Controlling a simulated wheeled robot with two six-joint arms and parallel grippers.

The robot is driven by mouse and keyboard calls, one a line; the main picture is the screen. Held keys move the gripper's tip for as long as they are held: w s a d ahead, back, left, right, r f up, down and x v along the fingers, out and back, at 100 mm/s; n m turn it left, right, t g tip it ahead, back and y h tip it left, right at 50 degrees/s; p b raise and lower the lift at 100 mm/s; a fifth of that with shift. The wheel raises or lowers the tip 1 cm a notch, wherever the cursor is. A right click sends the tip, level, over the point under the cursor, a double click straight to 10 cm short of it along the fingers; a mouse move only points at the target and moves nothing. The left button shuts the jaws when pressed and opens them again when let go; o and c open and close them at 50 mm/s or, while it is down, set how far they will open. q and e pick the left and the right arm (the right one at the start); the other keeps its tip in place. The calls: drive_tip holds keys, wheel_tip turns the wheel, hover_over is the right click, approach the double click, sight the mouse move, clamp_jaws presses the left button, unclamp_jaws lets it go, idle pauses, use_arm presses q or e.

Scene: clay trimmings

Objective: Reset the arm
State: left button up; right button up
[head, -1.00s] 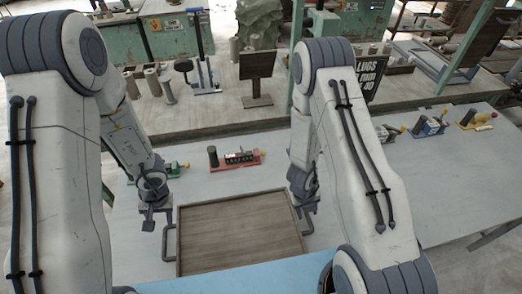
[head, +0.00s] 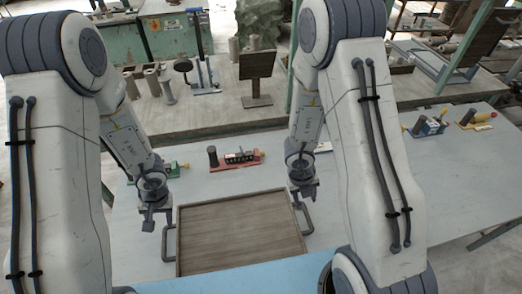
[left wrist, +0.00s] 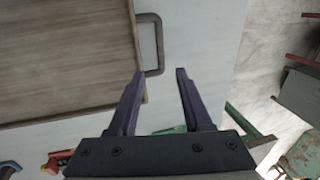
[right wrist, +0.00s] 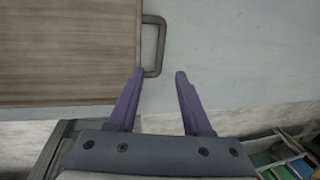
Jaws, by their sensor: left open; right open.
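My left gripper (head: 150,215) is open and empty, above the left side of a wooden tray (head: 240,240). In the left wrist view, my left gripper's fingertips (left wrist: 160,73) stand apart near the tray's dark handle (left wrist: 157,45), with nothing between them. My right gripper (head: 304,193) is open and empty near the tray's right handle (head: 308,220). In the right wrist view, its fingertips (right wrist: 160,73) are apart beside that handle (right wrist: 160,45). The tray is flat on the pale table and bare.
A red tool (head: 234,160) and a partly hidden green one (head: 176,168) sit behind the tray. Blue (head: 428,126) and yellow (head: 476,118) tools lie at the right. A bench (head: 215,118) with a small stand (head: 256,78) is behind. The right tabletop is largely clear.

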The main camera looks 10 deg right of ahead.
idle(0.5)
